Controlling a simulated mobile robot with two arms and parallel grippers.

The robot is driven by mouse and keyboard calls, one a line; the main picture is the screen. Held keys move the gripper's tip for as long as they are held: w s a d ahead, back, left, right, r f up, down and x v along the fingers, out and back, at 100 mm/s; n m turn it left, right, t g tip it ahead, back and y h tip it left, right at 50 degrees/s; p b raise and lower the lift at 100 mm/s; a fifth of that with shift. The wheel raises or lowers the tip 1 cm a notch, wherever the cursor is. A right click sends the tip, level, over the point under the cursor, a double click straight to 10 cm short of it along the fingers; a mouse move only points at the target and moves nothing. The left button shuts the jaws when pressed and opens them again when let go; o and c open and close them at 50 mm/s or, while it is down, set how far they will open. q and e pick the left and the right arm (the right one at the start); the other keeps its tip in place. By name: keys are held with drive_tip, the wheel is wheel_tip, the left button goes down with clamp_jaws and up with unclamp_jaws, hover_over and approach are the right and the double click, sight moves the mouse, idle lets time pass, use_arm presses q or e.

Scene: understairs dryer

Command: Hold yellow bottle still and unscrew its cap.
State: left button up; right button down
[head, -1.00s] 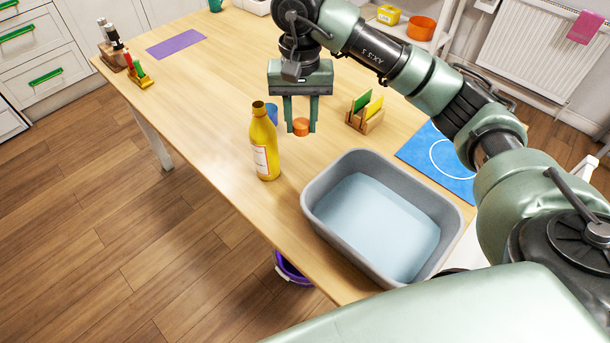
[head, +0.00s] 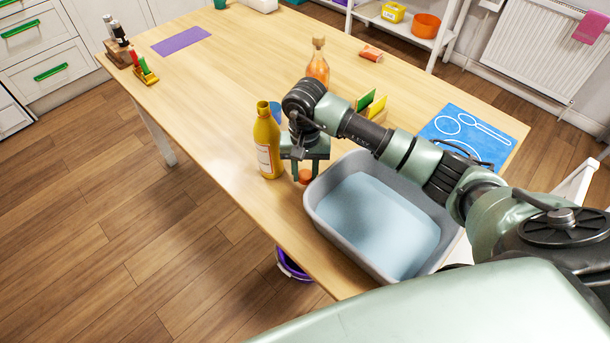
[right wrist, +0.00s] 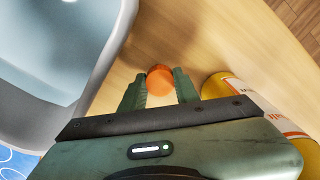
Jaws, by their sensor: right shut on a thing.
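The yellow bottle (head: 268,147) stands upright on the table, with a bare neck and no cap on it. It also shows at the right of the right wrist view (right wrist: 217,86). My right gripper (head: 305,177) points down just right of the bottle, between it and the grey basin. It is shut on a round orange cap (right wrist: 160,80), which sits between the fingertips. The cap (head: 305,176) is low, near the tabletop; I cannot tell whether it touches. My left gripper is not in view.
A grey basin (head: 322,220) stands close to the right of the gripper. Behind are a blue cup (head: 273,112), an orange corked bottle (head: 318,67) and a holder with green and yellow cards (head: 374,107). A blue mat (head: 470,135) lies right. The table's left middle is clear.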

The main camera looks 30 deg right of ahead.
wheel_tip(320, 180, down, 2)
drive_tip(key=shift+f, duration=0.1)
drive_tip(key=shift+f, duration=0.15)
drive_tip(key=c, duration=1)
unclamp_jaws()
drive_tip(key=shift+c, duration=0.2)
